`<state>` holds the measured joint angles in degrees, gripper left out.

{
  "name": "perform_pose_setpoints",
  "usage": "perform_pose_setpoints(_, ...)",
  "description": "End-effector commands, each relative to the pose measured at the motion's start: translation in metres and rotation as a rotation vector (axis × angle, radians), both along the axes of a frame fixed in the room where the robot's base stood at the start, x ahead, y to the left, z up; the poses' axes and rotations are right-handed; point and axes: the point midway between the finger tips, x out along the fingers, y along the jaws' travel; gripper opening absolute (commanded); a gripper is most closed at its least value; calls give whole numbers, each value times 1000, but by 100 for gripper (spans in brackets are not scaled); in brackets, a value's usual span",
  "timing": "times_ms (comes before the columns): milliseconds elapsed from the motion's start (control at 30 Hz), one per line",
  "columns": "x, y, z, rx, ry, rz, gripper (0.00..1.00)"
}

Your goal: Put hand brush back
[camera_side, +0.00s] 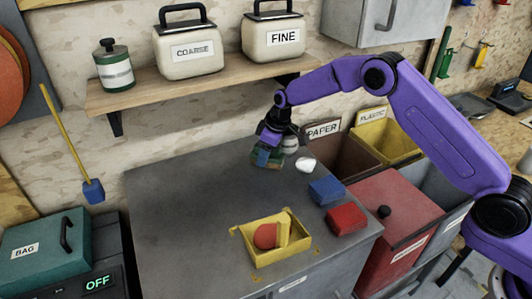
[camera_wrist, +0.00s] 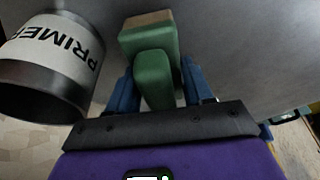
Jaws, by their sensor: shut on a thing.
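My gripper (camera_side: 270,147) is over the far part of the grey bench top (camera_side: 190,205). In the wrist view its blue fingers (camera_wrist: 158,85) stand on both sides of the green grip of the hand brush (camera_wrist: 153,72) and are shut on it. The brush has a green body with a tan strip along its far end. In the side view the brush (camera_side: 266,160) shows as a small green and brown shape under the fingers, partly hidden by them. I cannot tell whether it touches the bench.
A PRIMER can (camera_wrist: 55,65) stands close beside the gripper. A white lump (camera_side: 305,165), a blue block (camera_side: 326,191), a red block (camera_side: 347,219) and a yellow tray (camera_side: 296,252) holding several things are on the bench. A shelf (camera_side: 205,90) with canisters is above; bins stand right.

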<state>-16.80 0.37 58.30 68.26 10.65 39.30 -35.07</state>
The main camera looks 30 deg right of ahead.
Motion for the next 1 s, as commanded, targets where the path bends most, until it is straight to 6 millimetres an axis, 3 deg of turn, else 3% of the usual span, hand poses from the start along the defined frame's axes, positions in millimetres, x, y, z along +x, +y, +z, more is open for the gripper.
perform_pose_setpoints(300,0,0,-3,0,0,-1,18)
perform_pose_setpoints(333,0,0,-3,1,1,-1,60)
perform_pose_setpoints(400,0,0,-2,0,0,-1,76)
perform_pose_setpoints(767,0,0,2,1,-1,-1,76)
perform_pose_setpoints(1000,-6,-7,34,2,-3,-1,76)
